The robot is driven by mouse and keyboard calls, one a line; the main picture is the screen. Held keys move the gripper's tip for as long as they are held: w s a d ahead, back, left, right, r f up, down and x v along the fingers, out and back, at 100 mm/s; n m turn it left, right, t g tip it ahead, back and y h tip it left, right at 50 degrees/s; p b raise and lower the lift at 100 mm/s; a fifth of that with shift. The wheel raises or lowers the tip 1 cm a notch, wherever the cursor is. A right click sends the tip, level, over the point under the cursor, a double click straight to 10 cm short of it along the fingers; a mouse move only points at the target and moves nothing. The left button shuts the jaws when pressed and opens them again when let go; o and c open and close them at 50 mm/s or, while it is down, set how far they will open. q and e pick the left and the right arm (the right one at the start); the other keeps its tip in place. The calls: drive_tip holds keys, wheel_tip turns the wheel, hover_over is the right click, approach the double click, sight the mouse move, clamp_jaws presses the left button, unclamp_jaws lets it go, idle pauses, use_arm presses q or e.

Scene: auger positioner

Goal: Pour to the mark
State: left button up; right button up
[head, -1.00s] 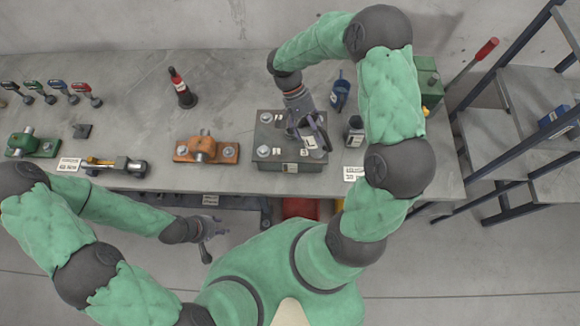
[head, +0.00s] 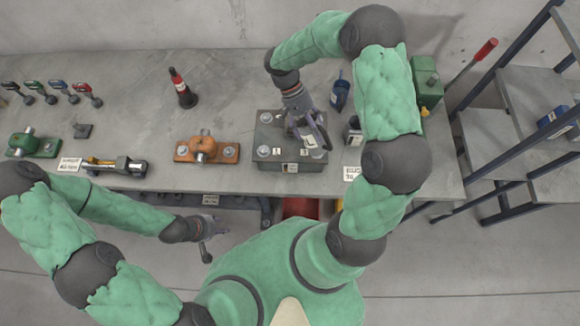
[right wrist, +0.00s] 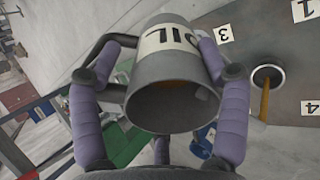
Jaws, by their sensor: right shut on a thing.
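My right gripper (head: 312,132) is over the dark grey box (head: 290,166) on the bench. In the right wrist view its purple-padded fingers (right wrist: 160,100) are shut on a grey can (right wrist: 165,105) with a white label reading OIL. The can's open mouth faces the camera, with a little orange visible inside. The box has numbered tags and round ports. One port (right wrist: 267,70) shows right of the can, apart from it, with an amber strip in it. My left gripper (head: 207,241) hangs in front of the bench; its fingers are too small to read.
An orange fixture (head: 207,149) stands left of the box. A blue container (head: 340,94) and a dark canister (head: 353,130) stand to its right, near my right arm. A black bottle with a red top (head: 182,90) stands behind. The bench between is clear.

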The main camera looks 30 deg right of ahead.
drive_tip(key=shift+r, duration=0.15)
drive_tip(key=shift+w+r+g, duration=0.1)
drive_tip(key=shift+g, duration=0.2)
idle(0.5)
drive_tip(key=shift+r+g+p, duration=0.25)
drive_tip(key=shift+g+p, duration=0.05)
drive_tip(key=shift+p, duration=0.1)
drive_tip(key=shift+w+r, duration=0.15)
idle(0.3)
drive_tip(key=shift+w+a+r+g+h+p, duration=0.1)
drive_tip(key=shift+w+r+g+h+p, duration=0.15)
drive_tip(key=shift+g, duration=0.25)
drive_tip(key=shift+w+a+r+g+h+p, duration=0.15)
drive_tip(key=shift+r+g, duration=0.15)
drive_tip(key=shift+g, duration=0.2)
idle(1.9)
drive_tip(key=shift+s+d, duration=0.1)
drive_tip(key=shift+d, duration=0.05)
drive_tip(key=shift+s+d+f+t+y+b, duration=0.15)
drive_tip(key=shift+s+f+t+b, duration=0.15)
drive_tip(key=shift+f+t+b, duration=0.35)
drive_tip(key=shift+s+a+f+t+y+b, duration=0.2)
drive_tip(key=shift+f+t, duration=0.25)
drive_tip(key=shift+t, duration=0.4)
